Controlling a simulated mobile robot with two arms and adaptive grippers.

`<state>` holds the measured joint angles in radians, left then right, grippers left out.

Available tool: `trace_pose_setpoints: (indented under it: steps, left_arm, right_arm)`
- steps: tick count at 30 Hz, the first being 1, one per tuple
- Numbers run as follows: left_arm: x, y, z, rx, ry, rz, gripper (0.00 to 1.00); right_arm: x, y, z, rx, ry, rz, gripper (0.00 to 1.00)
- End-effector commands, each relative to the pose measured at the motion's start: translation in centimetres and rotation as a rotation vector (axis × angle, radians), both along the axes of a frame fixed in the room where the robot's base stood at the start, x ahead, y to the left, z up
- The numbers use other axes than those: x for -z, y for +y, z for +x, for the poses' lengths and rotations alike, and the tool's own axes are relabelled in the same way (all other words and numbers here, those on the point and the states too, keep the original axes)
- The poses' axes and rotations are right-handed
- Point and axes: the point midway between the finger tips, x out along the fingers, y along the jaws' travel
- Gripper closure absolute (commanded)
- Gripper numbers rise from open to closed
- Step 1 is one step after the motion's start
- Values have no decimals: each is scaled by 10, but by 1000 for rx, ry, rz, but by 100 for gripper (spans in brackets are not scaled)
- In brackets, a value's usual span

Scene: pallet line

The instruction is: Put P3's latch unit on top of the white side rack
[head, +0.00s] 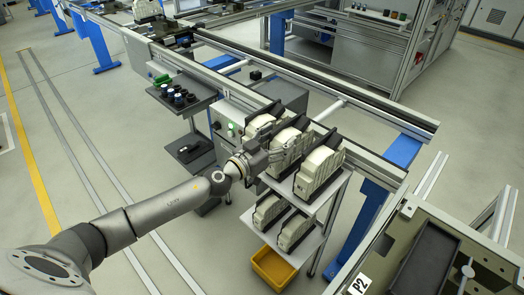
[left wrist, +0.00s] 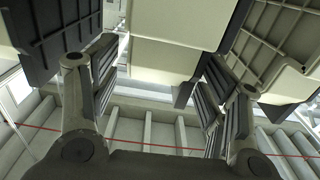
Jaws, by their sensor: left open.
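The white side rack (head: 311,240) carries pale latch units with dark backs on two levels. Three stand upright on the top level: a front one (head: 318,172), a middle one (head: 290,138) and a rear one partly hidden. Two more, including this one (head: 296,230), stand on the lower level. My left gripper (head: 272,150) is at the top level, close to the middle unit. In the left wrist view its two fingers (left wrist: 155,65) are spread, with a pale unit body (left wrist: 168,55) ahead between them; contact cannot be told. No P3 label is visible. My right gripper is not in view.
A yellow bin (head: 272,268) sits below the rack. A dark shelf (head: 182,95) with small dark cups stands to the left. The conveyor rail (head: 350,105) runs behind the rack. A station marked P2 (head: 361,284) is at lower right. The floor at left is open.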

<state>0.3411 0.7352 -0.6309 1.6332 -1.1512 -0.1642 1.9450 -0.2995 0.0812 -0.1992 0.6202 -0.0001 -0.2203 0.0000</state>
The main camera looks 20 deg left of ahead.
Motion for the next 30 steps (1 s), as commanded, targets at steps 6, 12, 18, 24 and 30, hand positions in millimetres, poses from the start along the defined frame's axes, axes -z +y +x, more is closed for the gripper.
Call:
trace_pose_setpoints:
  steps: [6, 12, 18, 24, 30]
  left_arm:
    - [4, 13, -36, 1, 2, 1, 31]
    - [3, 21, -59, 0, 1, 1, 31]
    - [2, 25, -70, 1, 2, 1, 31]
    - [0, 25, -72, 1, 0, 1, 31]
    - [10, 31, -70, -16, 13, 7, 31]
  right_arm:
    - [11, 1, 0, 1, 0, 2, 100]
    - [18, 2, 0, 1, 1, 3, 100]
    - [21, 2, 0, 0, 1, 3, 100]
    - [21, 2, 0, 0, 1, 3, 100]
    - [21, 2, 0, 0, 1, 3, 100]
